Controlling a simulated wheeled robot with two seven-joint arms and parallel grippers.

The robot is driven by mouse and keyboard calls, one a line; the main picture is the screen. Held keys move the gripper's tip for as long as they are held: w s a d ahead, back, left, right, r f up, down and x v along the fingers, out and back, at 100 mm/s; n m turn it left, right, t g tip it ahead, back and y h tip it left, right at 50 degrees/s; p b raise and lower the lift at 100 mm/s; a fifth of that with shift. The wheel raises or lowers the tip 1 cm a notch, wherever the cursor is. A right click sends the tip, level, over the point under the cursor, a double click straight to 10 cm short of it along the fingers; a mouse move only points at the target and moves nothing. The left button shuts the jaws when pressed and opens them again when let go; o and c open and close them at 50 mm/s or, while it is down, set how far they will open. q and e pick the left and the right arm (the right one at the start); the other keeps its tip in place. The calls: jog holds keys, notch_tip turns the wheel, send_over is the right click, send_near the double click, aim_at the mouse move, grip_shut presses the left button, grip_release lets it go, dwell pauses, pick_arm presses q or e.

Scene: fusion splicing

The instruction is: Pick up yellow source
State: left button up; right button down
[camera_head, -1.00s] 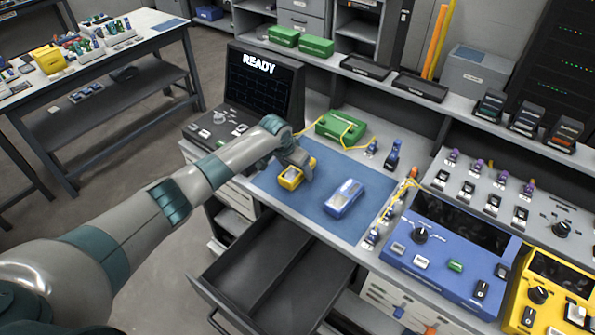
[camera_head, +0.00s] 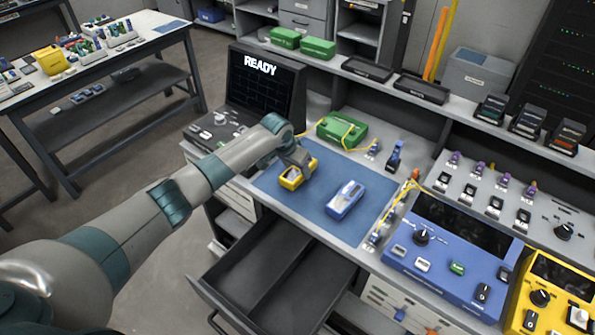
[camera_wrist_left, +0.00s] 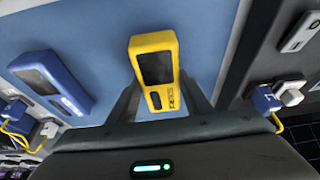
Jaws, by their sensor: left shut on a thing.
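The yellow source (camera_head: 292,178), a small box with a dark screen, is on or just above the blue mat (camera_head: 271,184), near its left side. I cannot tell whether it touches the mat. My left gripper (camera_head: 299,169) is shut on it. In the left wrist view the yellow source (camera_wrist_left: 155,75) sits between the two dark fingers of the left gripper (camera_wrist_left: 162,96), its lower end towards the palm. The fingers partly hide it in the head view. My right gripper is not in view.
A blue handheld device (camera_head: 346,199) lies on the mat to the right. A green case (camera_head: 343,130) with yellow cable stands behind. A monitor reading READY (camera_head: 263,87) stands at the left. An open, empty drawer (camera_head: 268,281) sticks out in front below the bench.

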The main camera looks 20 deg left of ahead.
pick_arm(q)
jog(key=shift+r, duration=0.5)
jog(key=shift+w+d+r+b, duration=0.1)
jog(key=shift+d+r+b, duration=0.1)
jog(key=shift+r+b, duration=0.8)
jog(key=w+d+r+b, duration=0.1)
jog(key=d+r+b, duration=0.2)
jog(key=d+r, duration=0.4)
jog(key=d, duration=0.4)
jog(key=shift+r, duration=0.2)
jog(key=shift+r, duration=0.1)
